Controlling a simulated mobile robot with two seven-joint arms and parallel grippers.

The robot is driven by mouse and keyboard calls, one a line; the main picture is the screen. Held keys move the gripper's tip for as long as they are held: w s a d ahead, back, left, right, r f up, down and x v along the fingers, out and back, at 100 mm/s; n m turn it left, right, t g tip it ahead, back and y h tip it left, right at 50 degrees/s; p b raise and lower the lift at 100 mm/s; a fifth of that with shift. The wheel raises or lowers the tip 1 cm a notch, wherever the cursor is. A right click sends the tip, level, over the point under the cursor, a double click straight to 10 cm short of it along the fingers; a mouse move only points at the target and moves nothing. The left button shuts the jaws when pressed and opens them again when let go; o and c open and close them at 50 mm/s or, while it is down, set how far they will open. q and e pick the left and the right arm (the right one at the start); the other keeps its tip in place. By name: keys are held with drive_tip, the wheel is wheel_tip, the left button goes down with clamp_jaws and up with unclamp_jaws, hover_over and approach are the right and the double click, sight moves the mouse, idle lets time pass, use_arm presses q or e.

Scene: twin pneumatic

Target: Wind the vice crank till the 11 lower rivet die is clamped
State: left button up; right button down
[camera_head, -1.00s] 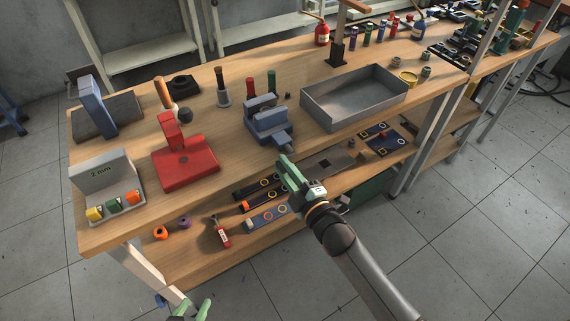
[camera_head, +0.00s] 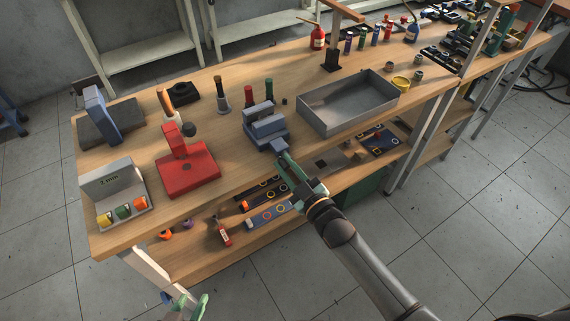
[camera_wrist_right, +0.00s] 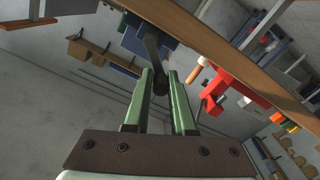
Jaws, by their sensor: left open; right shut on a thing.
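The blue vice (camera_head: 265,132) stands at the front edge of the bench, and its underside shows in the right wrist view (camera_wrist_right: 150,38). Its dark crank (camera_wrist_right: 155,62) hangs down from the vice's front. My right gripper (camera_head: 283,161) is below and in front of the vice, with its green fingers (camera_wrist_right: 162,78) shut on the crank's lower end. My left gripper (camera_head: 198,308) is open and empty, low at the bottom edge of the head view, away from the bench. I cannot make out the 11 lower rivet die between the jaws.
A red press (camera_head: 187,170) stands left of the vice and a grey metal tray (camera_head: 345,122) stands right of it. The bench edge (camera_head: 235,196) is close to my right gripper. A lower shelf (camera_head: 190,262) holds tools. The floor in front is clear.

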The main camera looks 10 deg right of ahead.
drive_tip(key=shift+s+f, duration=0.1)
drive_tip(key=shift+f, duration=0.15)
drive_tip(key=c, duration=1.1)
unclamp_jaws()
drive_tip(key=shift+c, duration=0.2)
drive_tip(key=o, duration=0.4)
drive_tip(key=shift+r, duration=0.15)
drive_tip(key=shift+c, duration=0.2)
drive_tip(key=v, duration=1.2)
drive_tip(key=shift+s, duration=0.15)
